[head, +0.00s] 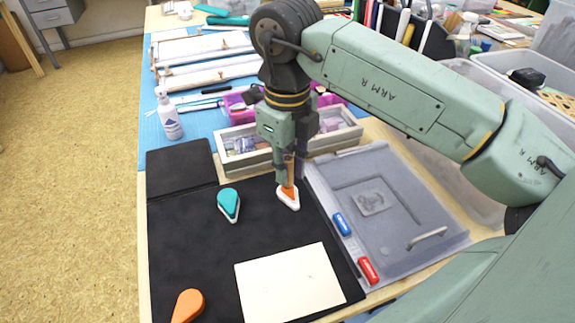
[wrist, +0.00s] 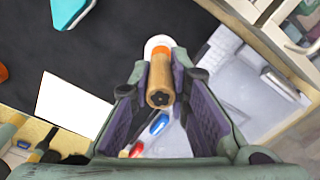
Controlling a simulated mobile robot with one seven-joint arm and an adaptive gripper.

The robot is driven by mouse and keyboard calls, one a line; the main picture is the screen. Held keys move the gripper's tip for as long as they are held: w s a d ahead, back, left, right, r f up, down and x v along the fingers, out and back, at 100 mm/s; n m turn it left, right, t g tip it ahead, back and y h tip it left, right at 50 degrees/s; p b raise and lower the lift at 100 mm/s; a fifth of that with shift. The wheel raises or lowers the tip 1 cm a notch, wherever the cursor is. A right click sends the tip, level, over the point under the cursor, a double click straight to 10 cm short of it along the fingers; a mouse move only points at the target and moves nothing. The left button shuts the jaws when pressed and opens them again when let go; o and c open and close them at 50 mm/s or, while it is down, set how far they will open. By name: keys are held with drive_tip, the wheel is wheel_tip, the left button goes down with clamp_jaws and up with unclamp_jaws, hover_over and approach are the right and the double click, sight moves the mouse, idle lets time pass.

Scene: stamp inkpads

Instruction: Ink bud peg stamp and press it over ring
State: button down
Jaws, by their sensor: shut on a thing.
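My gripper (head: 289,178) is shut on a wooden peg stamp (wrist: 160,92), whose near end bears a dark bud-like mark in the wrist view. The peg points down at an orange-and-white inkpad (head: 289,200) on the black mat (head: 180,235). The pad's white rim also shows beyond the peg in the wrist view (wrist: 158,42). I cannot tell whether the stamp touches the pad. A cream card (head: 288,285) lies on the mat nearer the front, with faint small marks; I cannot make out a ring.
A teal inkpad (head: 228,203) lies left of the peg. An orange teardrop piece (head: 187,306) lies at the front left. A grey tray (head: 425,215) with blue (head: 342,224) and red (head: 368,270) pieces stands right. A wooden box (head: 335,140) stands close behind; a white bottle (head: 168,115) stands back left.

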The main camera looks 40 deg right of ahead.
sight(286, 160)
drive_tip(key=shift+r, duration=0.1)
drive_tip(key=shift+r+p, duration=1.75)
drive_tip(key=shift+r, duration=0.95)
drive_tip(key=shift+a, duration=0.15)
